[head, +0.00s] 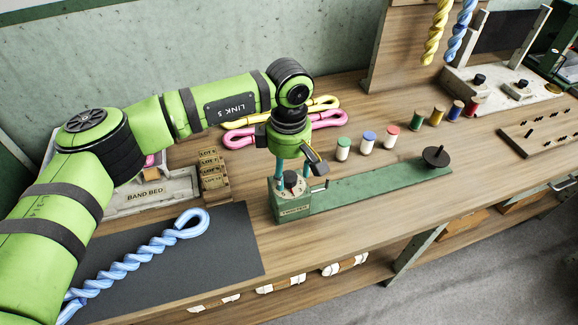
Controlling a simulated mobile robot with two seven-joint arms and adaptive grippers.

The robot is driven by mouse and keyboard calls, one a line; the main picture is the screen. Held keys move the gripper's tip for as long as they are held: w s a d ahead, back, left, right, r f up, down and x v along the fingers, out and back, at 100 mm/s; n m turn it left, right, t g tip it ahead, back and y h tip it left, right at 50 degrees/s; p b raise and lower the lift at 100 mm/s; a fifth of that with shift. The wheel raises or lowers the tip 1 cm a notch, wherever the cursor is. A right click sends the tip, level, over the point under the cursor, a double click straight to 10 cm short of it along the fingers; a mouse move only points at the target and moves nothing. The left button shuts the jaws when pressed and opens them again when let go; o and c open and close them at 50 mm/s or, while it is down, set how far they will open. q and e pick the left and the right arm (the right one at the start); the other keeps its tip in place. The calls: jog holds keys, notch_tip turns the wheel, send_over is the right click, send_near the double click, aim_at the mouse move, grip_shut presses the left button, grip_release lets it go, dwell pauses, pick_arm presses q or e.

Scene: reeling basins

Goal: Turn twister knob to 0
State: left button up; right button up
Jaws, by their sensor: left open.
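The twister is a green box (289,209) with a label on its front, joined to a long green base. A dark knob (291,181) stands on a pale dial on top of the box. My left gripper (293,176) points down over the box. Its fingers are open, one on each side of the knob in this view. I cannot tell whether they touch it. The dial's marks are too small to read and partly covered by the fingers. My right gripper is not in view.
A dark disc on a post (436,157) stands at the base's right end. Thread spools (367,141) stand behind. A blue twisted skein (140,262) lies on a dark mat (225,268) at left. Pink and yellow loops (325,119) lie behind my gripper.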

pick_arm(q)
jog(key=shift+f, duration=0.85)
jog(key=c, duration=1.1)
jog(key=shift+c, duration=0.2)
